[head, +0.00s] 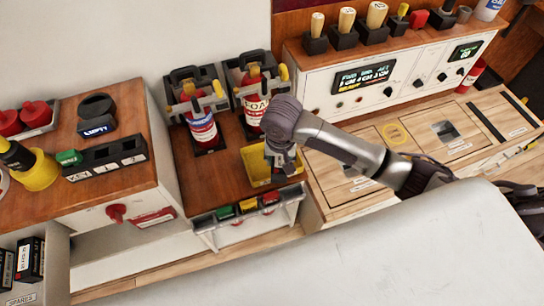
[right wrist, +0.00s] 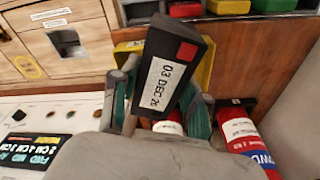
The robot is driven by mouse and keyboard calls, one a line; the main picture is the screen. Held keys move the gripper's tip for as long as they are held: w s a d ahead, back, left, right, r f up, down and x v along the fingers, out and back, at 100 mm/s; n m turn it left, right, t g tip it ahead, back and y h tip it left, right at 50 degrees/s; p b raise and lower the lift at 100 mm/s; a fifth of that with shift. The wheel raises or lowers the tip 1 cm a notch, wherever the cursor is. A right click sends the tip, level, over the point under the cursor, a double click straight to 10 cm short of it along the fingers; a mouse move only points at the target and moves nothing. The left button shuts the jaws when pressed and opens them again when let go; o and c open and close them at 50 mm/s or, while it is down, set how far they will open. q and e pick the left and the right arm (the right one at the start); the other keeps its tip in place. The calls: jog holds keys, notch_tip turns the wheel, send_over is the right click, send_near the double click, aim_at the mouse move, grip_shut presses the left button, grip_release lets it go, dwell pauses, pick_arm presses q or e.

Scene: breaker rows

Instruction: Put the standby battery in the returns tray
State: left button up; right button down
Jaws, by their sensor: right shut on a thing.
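My right gripper (head: 281,163) is over the yellow tray (head: 254,164) on the brown wooden shelf. In the right wrist view my right gripper (right wrist: 163,92) is shut on a black battery (right wrist: 187,48) with a red square and a white label reading "03 DEC 2…". The battery is tilted in the picture, and the yellow tray (right wrist: 128,47) shows behind it. In the head view the gripper hides most of the battery. I cannot tell whether the battery touches the tray. No label on the tray is readable. My left gripper is not in view.
Two red extinguishers (head: 202,127) stand in black holders behind the tray. A white rack with green, yellow and red items (head: 247,206) is at the shelf's front. A wooden counter (head: 345,190) lies to the right, and a control panel (head: 405,80) stands behind it.

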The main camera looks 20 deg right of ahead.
jog(key=w+f, duration=0.1)
jog(key=w, duration=0.1)
jog(key=w+f, duration=0.1)
jog(key=w, duration=0.1)
jog(key=shift+a+f, duration=0.1)
jog(key=shift+f, duration=0.1)
jog(key=w, duration=0.1)
jog(key=w+f, duration=0.1)
jog(key=w, duration=0.1)
jog(key=shift+f+b, duration=0.3)
jog(key=shift+b, duration=0.05)
jog(key=shift+f, duration=0.2)
notch_tip(320, 180, down, 3)
jog(key=shift+f, duration=0.1)
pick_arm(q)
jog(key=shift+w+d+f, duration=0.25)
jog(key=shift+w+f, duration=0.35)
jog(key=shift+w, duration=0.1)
pick_arm(e)
jog(key=shift+f, duration=0.25)
jog(key=c, duration=0.6)
grip_release()
jog(key=shift+s+f, duration=0.1)
